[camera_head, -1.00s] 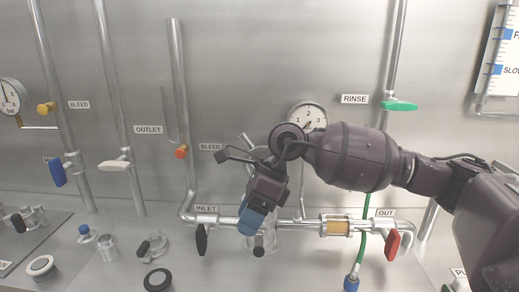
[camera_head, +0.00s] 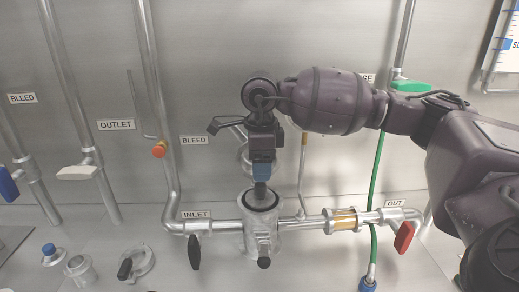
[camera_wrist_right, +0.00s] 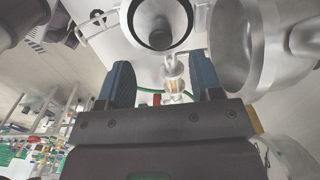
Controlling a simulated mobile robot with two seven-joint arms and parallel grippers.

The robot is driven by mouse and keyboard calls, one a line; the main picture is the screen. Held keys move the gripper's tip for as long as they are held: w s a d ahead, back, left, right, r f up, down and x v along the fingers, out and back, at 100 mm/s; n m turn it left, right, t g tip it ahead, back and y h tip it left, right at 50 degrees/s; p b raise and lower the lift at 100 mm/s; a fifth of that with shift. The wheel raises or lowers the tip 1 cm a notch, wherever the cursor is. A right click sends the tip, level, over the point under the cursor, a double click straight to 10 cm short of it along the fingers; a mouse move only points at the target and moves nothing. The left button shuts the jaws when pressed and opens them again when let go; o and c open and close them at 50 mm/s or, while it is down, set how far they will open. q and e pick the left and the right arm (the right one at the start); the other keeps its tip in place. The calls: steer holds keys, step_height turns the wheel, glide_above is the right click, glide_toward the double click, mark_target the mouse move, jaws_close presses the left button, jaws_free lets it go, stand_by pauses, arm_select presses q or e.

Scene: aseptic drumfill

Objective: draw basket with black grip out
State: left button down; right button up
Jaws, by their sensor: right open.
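A steel housing (camera_head: 262,232) with an open top stands in the pipe line between INLET and OUT. Its round mouth, with a dark rim and inside, also shows in the right wrist view (camera_wrist_right: 160,40). A black knob (camera_head: 264,262) sits low on the housing's front. My right gripper (camera_head: 261,180) points down just over the mouth, and its blue fingers hide part of it. In the right wrist view its two fingers (camera_wrist_right: 164,85) stand apart with nothing held between them. My left gripper is not in view.
A steel ring-shaped part, apparently the raised lid (camera_wrist_right: 255,45), is close behind my right gripper. A black-handled inlet valve (camera_head: 194,250) is left of the housing; a sight glass (camera_head: 342,221) and red-handled valve (camera_head: 404,237) are right. A green hose (camera_head: 376,185) hangs behind.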

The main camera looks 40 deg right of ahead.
mark_target(260, 184)
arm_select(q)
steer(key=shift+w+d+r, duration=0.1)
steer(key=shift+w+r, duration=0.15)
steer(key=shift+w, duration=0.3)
arm_select(e)
steer(key=shift+w+f, duration=0.1)
steer(key=shift+f, duration=3.05)
steer(key=c, duration=0.9)
steer(key=shift+o, duration=1.2)
steer(key=c, duration=0.4)
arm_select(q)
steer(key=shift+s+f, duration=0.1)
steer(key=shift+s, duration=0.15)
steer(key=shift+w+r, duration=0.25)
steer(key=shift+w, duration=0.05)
arm_select(e)
steer(key=shift+r, duration=0.4)
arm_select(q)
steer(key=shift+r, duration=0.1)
arm_select(e)
steer(key=shift+r, duration=0.25)
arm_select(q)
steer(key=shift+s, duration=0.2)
